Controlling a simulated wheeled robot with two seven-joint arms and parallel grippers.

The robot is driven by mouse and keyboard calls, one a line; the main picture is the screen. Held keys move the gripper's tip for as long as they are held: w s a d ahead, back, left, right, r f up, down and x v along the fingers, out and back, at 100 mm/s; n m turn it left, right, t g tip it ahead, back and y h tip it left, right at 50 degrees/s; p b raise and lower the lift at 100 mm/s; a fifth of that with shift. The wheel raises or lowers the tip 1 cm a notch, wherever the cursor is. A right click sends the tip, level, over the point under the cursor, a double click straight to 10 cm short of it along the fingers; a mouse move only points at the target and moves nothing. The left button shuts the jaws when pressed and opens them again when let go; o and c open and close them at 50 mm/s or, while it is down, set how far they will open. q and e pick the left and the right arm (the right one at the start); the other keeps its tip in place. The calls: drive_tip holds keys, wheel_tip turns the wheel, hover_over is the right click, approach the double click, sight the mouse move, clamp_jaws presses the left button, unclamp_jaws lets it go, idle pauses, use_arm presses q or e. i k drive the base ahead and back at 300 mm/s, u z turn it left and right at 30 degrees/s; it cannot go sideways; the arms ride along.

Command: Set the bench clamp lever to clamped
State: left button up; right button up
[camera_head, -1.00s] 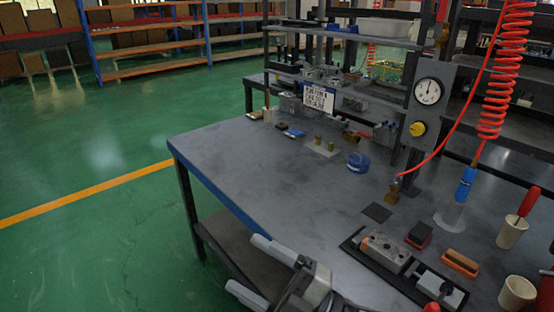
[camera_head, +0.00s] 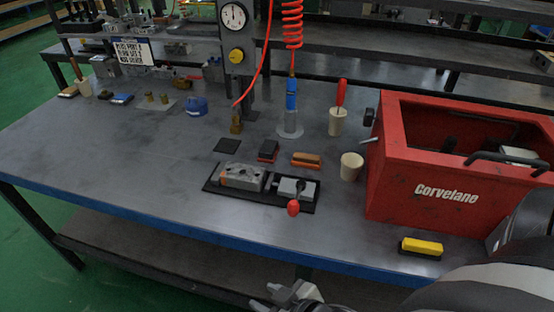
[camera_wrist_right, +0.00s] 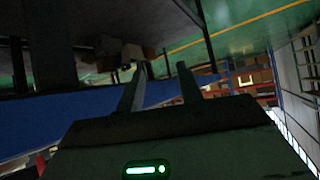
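The bench clamp (camera_head: 291,187) is a small grey block at the right end of a black base plate (camera_head: 225,194) on the bench. Its short dark lever ends in a red knob (camera_head: 293,208) that points toward the bench's front edge. A worn grey metal block (camera_head: 242,177) sits beside it on the plate. My right gripper (camera_head: 262,295) is low in the head view, in front of the bench edge and apart from the clamp. In the right wrist view its two fingers (camera_wrist_right: 160,85) are spread with nothing between them. My left gripper is not in view.
The bench (camera_head: 110,170) is clear at left.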

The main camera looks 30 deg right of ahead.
sight(293, 205)
drive_tip(key=z, duration=1)
drive_tip(key=k, duration=0.6)
drive_tip(key=u, duration=1.9)
drive_tip(key=i, duration=1.3)
drive_tip(key=z, duration=2.55)
